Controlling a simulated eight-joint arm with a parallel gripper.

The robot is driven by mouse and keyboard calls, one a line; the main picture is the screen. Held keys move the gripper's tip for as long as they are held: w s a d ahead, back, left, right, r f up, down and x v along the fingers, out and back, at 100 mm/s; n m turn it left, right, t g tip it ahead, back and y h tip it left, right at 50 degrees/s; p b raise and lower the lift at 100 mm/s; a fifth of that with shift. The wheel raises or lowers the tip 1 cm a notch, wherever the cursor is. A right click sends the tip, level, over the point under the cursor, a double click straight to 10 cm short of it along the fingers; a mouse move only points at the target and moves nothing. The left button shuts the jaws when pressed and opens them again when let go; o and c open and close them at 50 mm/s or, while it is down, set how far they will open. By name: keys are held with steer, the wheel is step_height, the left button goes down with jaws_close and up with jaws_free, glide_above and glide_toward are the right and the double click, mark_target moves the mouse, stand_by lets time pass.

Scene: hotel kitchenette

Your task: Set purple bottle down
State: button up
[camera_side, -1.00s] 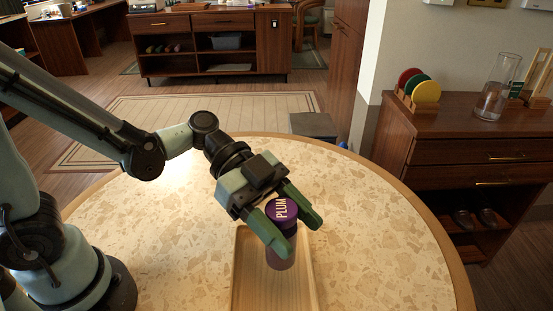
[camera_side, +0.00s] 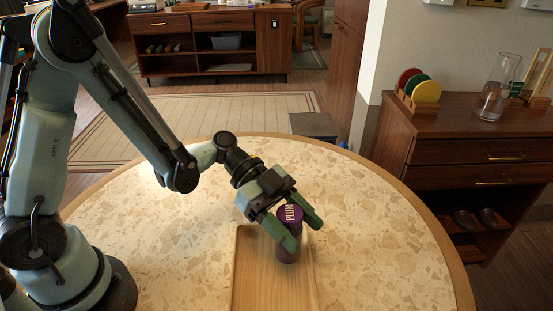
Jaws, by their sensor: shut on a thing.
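The purple bottle (camera_side: 288,250) has a purple cap lettered "PLUM" and a darker body. It is upright at the far end of a wooden tray (camera_side: 245,270) on the round table. My gripper (camera_side: 299,231) has its green fingers on either side of the bottle's upper part and is shut on it. The fingers partly hide the bottle. Its base is at or close to the tray surface; I cannot tell whether it touches.
The round speckled table (camera_side: 390,250) is clear around the tray. A wooden cabinet (camera_side: 480,165) at the right carries a glass carafe (camera_side: 494,95) and coloured discs (camera_side: 426,90). A low shelf unit (camera_side: 215,45) stands far back.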

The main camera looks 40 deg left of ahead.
steer(key=shift+f, duration=0.25)
steer(key=shift+f, duration=0.2)
steer(key=o, duration=1.3)
steer(key=shift+r, duration=0.1)
